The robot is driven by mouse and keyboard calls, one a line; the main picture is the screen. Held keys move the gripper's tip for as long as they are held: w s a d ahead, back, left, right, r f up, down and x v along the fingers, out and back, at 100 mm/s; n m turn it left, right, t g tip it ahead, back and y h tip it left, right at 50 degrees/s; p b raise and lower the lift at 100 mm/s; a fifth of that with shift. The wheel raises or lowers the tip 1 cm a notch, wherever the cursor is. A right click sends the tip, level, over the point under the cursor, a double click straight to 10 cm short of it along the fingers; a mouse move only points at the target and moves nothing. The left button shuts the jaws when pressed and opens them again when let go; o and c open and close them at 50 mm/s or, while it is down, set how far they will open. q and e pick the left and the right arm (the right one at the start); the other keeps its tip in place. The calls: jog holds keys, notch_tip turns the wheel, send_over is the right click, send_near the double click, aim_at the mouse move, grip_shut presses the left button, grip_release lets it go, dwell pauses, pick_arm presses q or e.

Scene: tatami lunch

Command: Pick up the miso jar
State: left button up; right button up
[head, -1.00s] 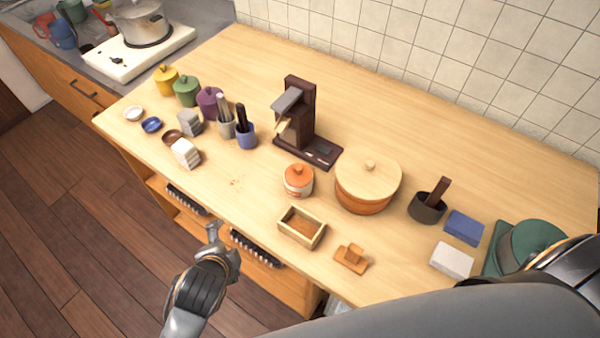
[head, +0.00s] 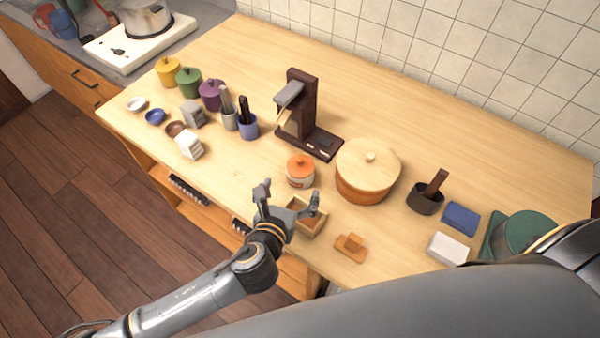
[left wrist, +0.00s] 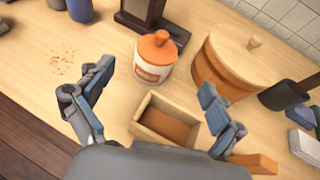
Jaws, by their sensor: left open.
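The miso jar, taken to be the small white jar with an orange lid (head: 300,172), stands upright on the counter, left of the round wooden tub. It also shows in the left wrist view (left wrist: 156,58), with a label on its front. My left gripper (head: 290,192) is open and empty, just in front of the jar and over the near wooden box. In the left wrist view its two fingers (left wrist: 150,95) are spread wide, with the jar beyond them and apart from them. My right gripper is not seen.
A wooden box (head: 318,231) lies under my left gripper. The wooden tub (head: 362,192) stands close right of the jar, and a dark brown press-like stand (head: 304,110) is behind. An orange-brown block (head: 350,248) lies near the front edge.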

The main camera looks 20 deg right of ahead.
aim_at(299, 168)
pick_arm(q)
jog(key=p+x, duration=0.1)
jog(key=x, duration=0.9)
jog(key=shift+w, duration=0.2)
jog(key=c, duration=1.6)
